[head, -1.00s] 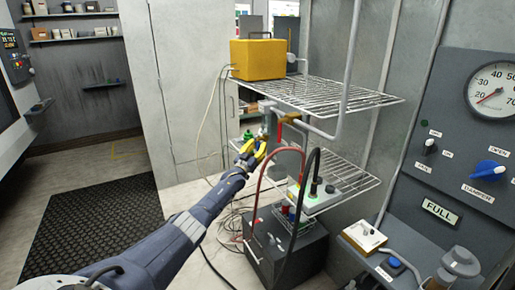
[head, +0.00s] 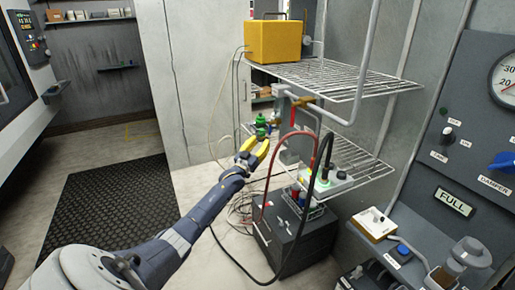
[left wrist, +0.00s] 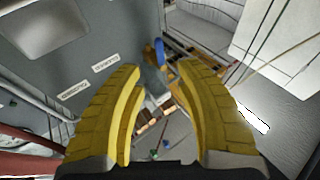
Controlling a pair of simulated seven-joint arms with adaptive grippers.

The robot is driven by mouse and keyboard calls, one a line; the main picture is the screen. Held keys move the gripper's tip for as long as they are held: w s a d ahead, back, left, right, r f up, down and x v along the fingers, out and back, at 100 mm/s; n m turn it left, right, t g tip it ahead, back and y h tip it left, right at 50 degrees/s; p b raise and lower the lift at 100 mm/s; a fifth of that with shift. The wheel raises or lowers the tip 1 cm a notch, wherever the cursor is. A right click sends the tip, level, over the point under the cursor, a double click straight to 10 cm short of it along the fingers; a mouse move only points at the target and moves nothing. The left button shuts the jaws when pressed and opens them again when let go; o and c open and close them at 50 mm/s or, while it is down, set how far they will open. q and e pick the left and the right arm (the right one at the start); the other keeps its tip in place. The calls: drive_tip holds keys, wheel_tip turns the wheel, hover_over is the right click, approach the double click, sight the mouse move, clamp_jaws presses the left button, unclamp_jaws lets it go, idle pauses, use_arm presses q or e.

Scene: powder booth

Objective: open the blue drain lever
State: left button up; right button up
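A blue lever (left wrist: 159,48) shows in the left wrist view, just beyond the fingertips and between them in the picture. A grey block or pipe lies just below it there. I cannot make the lever out in the head view. My left gripper (head: 257,144) has yellow fingers and is open and empty, just in front of a green fitting (head: 262,127) beside the grey pipework. Its fingers (left wrist: 162,70) also stand apart in the left wrist view. I cannot tell whether a finger touches the lever. My right gripper is not in view.
A red lever (head: 293,115) sits on the pipe right of the gripper. Wire shelves (head: 340,78) with a yellow box (head: 273,41) stand above. Red and black hoses run to a dark cabinet (head: 300,240). A blue damper knob (head: 503,161) is on the right panel. The floor at left is open.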

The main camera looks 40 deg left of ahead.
use_arm(q)
drive_tip(key=shift+v, duration=1.25)
drive_tip(key=shift+f, duration=0.1)
idle(0.3)
